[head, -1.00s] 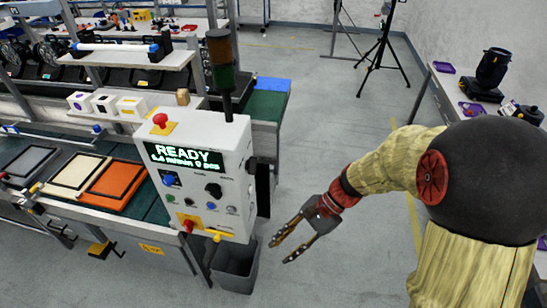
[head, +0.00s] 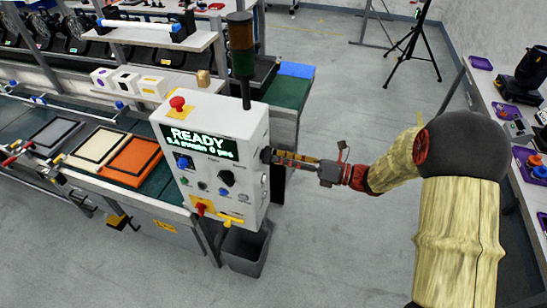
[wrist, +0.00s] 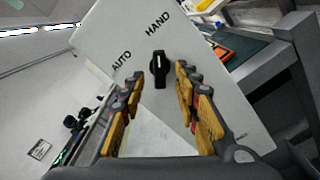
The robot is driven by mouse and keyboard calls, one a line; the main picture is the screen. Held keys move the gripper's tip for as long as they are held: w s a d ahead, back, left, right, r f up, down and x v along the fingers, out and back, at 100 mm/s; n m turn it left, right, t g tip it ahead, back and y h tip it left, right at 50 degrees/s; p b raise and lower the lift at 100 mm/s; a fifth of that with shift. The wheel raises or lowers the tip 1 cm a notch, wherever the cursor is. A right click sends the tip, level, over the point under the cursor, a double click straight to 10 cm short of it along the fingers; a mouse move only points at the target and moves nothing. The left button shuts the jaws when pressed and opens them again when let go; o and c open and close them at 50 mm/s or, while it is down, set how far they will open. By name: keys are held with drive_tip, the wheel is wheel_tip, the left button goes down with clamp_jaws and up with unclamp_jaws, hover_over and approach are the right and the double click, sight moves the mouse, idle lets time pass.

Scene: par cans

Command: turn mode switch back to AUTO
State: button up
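The black mode switch (wrist: 158,62) is on the side face of the grey control box (wrist: 215,75). Its white mark points up in the wrist view, towards the HAND label (wrist: 157,24); the AUTO label (wrist: 121,61) is to its left. My gripper (wrist: 161,76) is open, its fingers apart on either side of the switch, with nothing held. In the head view my gripper (head: 275,156) is level with the side of the control box (head: 258,135), its tips near the switch. I cannot tell if they touch it.
A dark bin (head: 245,250) stands below. The floor to the right is clear up to a side table (head: 480,90).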

sight(268, 155)
drive_tip(key=x, duration=0.3)
drive_tip(key=shift+a, duration=0.1)
drive_tip(key=shift+c, duration=0.6)
clamp_jaws()
